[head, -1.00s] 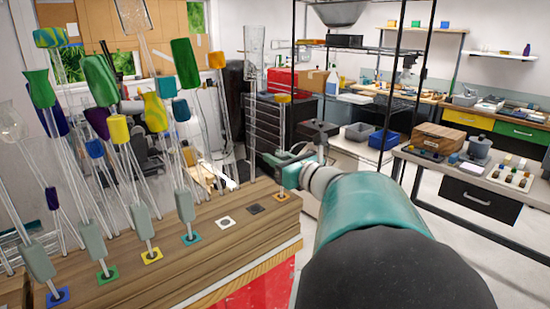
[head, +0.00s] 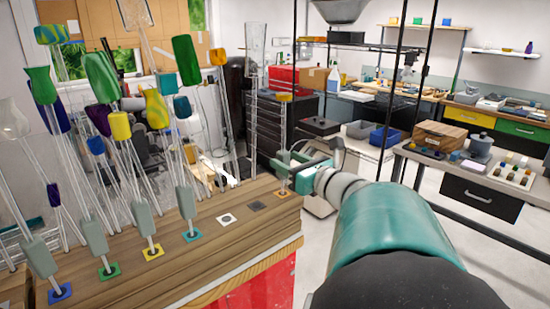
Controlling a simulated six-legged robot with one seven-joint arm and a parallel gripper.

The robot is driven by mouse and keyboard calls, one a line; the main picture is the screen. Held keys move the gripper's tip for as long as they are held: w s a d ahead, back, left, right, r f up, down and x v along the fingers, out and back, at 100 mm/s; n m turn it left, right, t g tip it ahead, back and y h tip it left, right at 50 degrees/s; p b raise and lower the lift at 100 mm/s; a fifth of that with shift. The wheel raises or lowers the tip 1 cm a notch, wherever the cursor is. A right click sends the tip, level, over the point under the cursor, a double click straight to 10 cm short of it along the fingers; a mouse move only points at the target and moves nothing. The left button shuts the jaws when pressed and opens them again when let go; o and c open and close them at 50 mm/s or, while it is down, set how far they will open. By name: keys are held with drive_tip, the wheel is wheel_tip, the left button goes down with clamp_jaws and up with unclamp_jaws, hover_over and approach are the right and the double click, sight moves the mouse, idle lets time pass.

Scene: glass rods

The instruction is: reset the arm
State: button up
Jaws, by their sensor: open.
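My gripper (head: 295,160) is at the end of my teal arm, beyond the right end of the wooden bench (head: 175,262). Its fingers are apart and I see nothing between them. It is close to a thin rod with an orange top (head: 284,98) that stands at the orange-marked spot (head: 282,193); whether they touch, I cannot tell. Several glass rods with coloured tops stand along the bench, among them a green one (head: 186,60) and a yellow one (head: 156,108). Grey holders (head: 186,202) grip some of the rods near their feet.
A white-marked spot (head: 226,220) and a dark-marked spot (head: 256,206) on the bench are bare. A side table (head: 470,176) with a wooden box (head: 440,136) stands at the right. A black metal frame (head: 392,85) rises behind my arm. Floor shows between bench and table.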

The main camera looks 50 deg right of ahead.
drive_tip(key=s+a, duration=0.1)
drive_tip(key=s, duration=0.8)
drive_tip(key=shift+s, duration=0.4)
drive_tip(key=shift+a+f, duration=0.1)
drive_tip(key=shift+a, duration=0.05)
